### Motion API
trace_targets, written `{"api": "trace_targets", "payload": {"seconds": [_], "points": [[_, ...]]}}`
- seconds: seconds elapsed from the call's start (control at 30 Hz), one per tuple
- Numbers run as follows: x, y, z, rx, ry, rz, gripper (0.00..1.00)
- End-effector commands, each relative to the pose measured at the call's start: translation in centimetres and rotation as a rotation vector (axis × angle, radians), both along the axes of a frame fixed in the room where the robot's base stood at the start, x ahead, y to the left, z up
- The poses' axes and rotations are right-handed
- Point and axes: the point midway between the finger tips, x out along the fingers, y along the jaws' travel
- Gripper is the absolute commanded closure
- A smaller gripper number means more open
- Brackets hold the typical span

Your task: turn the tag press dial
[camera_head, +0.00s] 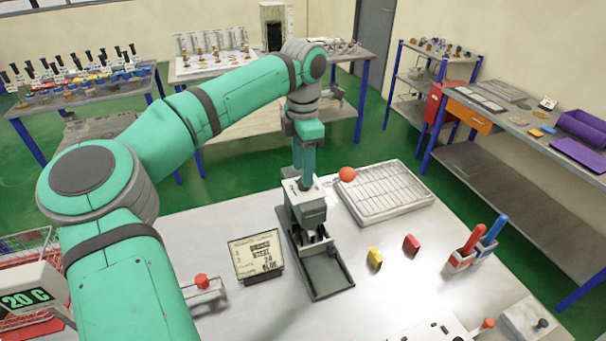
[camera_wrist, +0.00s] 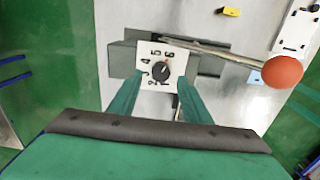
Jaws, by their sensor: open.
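The tag press (camera_head: 322,270) is a dark grey machine standing on the table in the head view. Its dial (camera_wrist: 161,71) is a small black knob on a white numbered plate (camera_wrist: 173,53) in the wrist view. The digits ring the knob; the one it points at is too small to read surely. My gripper (camera_wrist: 160,82) is open, with one green finger on each side of the plate's near part. I cannot tell whether the fingers touch the dial. In the head view my gripper (camera_head: 306,184) is over the press top and hides the dial.
The press lever ends in a red ball (camera_head: 347,174), sticking out right of my gripper. A slotted tray (camera_head: 388,209) lies behind it. Yellow (camera_head: 375,257) and red (camera_head: 411,243) blocks lie to the right.

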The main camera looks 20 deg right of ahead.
Motion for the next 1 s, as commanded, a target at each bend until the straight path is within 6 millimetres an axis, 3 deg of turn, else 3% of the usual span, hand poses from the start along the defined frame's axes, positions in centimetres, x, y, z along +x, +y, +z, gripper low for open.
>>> {"api": "trace_targets", "payload": {"seconds": [0.2,0.4,0.6,1.0], "points": [[0.0,-0.1,4.3,0.001,-0.002,0.000,0.56],[0.0,-0.1,6.9,0.001,-0.001,0.000,0.56],[-0.1,0.0,7.9,0.000,0.000,-0.001,0.56],[-0.1,0.0,7.9,0.001,0.000,-0.001,0.56]]}}
